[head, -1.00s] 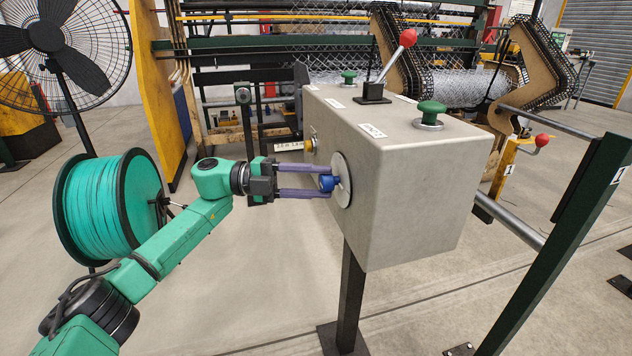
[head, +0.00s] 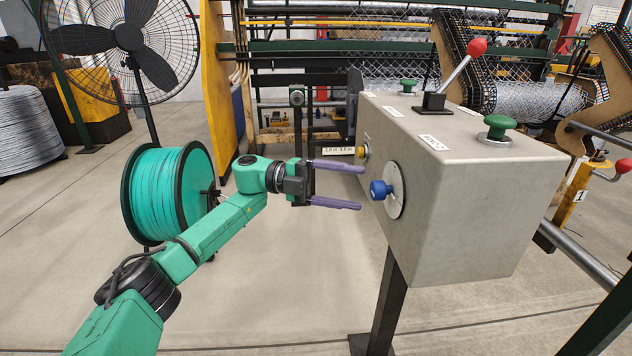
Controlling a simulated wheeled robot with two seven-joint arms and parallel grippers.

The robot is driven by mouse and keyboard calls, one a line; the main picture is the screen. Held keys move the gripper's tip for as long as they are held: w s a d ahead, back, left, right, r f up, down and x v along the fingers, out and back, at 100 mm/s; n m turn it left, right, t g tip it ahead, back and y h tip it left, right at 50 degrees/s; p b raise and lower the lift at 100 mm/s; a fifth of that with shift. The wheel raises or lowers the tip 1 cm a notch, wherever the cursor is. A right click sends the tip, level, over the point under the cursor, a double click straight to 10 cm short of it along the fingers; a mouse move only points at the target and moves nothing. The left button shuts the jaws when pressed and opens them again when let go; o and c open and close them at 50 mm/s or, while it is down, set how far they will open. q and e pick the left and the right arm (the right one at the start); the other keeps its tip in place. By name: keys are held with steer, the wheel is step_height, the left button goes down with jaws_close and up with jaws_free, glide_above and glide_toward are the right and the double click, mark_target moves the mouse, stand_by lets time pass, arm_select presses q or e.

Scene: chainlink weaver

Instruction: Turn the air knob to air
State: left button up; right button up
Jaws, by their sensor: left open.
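The blue air knob (head: 379,189) sits on a round pale plate (head: 396,192) on the left face of the grey control box (head: 465,190). Its pointer and plate marks are too small to read. My left gripper (head: 362,187) is open and empty, with its two purple fingers pointing right toward the knob. The fingertips lie left of the knob, one above and one below its height, with a visible gap to it. My right gripper is not in view.
A yellow-ringed button (head: 363,151) sits on the box beyond the knob. Green mushroom buttons (head: 497,127) and a red-knobbed lever (head: 476,48) top the box. A green wire spool (head: 168,195) and a fan (head: 128,38) stand left. Floor below the gripper is clear.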

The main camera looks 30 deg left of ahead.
arm_select(q)
steer(key=s+a, duration=0.2)
steer(key=a, duration=0.8)
steer(key=shift+a, duration=0.35)
steer(key=shift+f, duration=0.1)
